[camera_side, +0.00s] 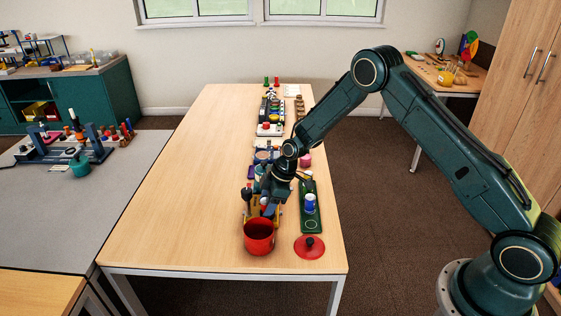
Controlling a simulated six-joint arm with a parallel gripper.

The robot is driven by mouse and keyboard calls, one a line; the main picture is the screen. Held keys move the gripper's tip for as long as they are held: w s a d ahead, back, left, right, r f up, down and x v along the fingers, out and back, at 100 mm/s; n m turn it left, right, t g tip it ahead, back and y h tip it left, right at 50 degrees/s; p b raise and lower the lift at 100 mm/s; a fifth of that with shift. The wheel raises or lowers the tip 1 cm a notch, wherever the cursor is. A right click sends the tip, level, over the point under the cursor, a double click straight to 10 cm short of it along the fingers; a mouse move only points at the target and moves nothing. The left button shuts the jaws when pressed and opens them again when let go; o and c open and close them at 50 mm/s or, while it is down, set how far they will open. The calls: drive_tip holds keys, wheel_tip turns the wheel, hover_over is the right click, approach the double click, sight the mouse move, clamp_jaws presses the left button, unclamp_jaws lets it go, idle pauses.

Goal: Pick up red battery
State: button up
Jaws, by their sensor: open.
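My gripper (262,207) points down over the near part of the long wooden table, just behind a red pot (259,240). Its jaws are open. A small red shape (264,201) shows between or close behind the fingers; it may be the red battery, but it is too small and too covered to be sure. I cannot tell whether the fingers touch it. A yellow piece shows low around the gripper, partly hidden by it.
A green tray (311,224) with a blue and white cylinder (310,203) lies right of my gripper. A red lid (309,247) with a black knob lies near the front edge. Several objects line the table behind. The table's left half (185,190) is clear.

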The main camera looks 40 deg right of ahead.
sight(266, 200)
idle(0.4)
clamp_jaws()
drive_tip(key=shift+r, duration=0.1)
wheel_tip(266, 200, up, 20)
idle(0.9)
idle(0.4)
